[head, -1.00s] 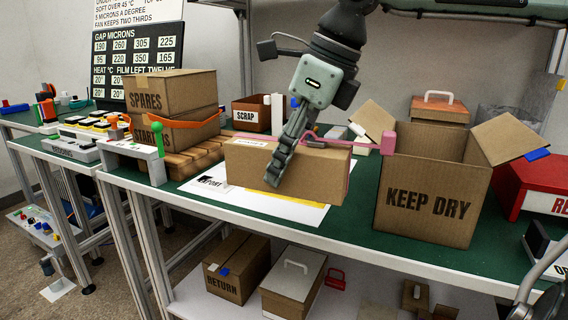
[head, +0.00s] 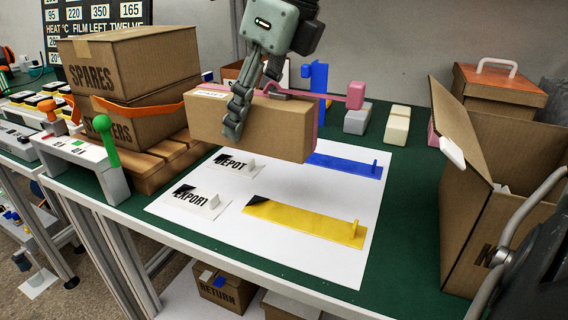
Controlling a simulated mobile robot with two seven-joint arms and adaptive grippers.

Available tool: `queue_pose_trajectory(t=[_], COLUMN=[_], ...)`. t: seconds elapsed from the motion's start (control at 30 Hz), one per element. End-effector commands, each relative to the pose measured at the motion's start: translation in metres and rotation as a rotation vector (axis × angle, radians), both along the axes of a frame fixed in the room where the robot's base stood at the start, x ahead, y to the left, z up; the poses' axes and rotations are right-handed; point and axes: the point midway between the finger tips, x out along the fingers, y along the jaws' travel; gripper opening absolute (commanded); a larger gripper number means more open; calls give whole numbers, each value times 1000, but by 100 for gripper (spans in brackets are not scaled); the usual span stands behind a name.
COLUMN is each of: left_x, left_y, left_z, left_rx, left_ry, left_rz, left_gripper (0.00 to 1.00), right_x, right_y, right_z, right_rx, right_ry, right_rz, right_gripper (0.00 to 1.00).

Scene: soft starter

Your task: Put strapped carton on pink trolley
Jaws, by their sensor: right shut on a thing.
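My right gripper (head: 240,105) comes down from the top and is shut on the carton's upper side. The carton appears held above the white mat, hiding part of it. My left gripper is not in view.
The white mat (head: 290,265) bears DEPOT and EXPORT labels, a blue strip (head: 345,166) and a yellow strip (head: 300,222). Stacked boxes (head: 130,75) on a wooden pallet stand left. The open carton (head: 475,180) stands right. Small grey (head: 357,119) and cream (head: 397,128) blocks lie behind the mat.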

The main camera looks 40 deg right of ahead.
Motion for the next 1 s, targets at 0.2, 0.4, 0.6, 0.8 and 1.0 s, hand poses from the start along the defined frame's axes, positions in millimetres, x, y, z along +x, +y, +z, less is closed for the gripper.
queue_pose_trajectory(t=[0.2, 0.4, 0.6, 0.8, 1.0], left_x=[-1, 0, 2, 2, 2], left_y=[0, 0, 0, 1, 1], left_z=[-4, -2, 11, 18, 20], left_rx=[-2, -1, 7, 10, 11], left_ry=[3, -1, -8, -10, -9], left_rz=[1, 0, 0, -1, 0], left_gripper=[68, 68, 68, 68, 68], right_x=[-8, -19, -26, -30, -31], right_y=[-29, -70, -99, -111, -112], right_z=[-16, -43, -60, -69, -93], right_rx=[8, 7, -2, 0, 1], right_ry=[-2, -7, -6, -1, 3], right_rz=[-2, 0, -3, 0, 1], right_gripper=[12, 12, 12, 12, 12])
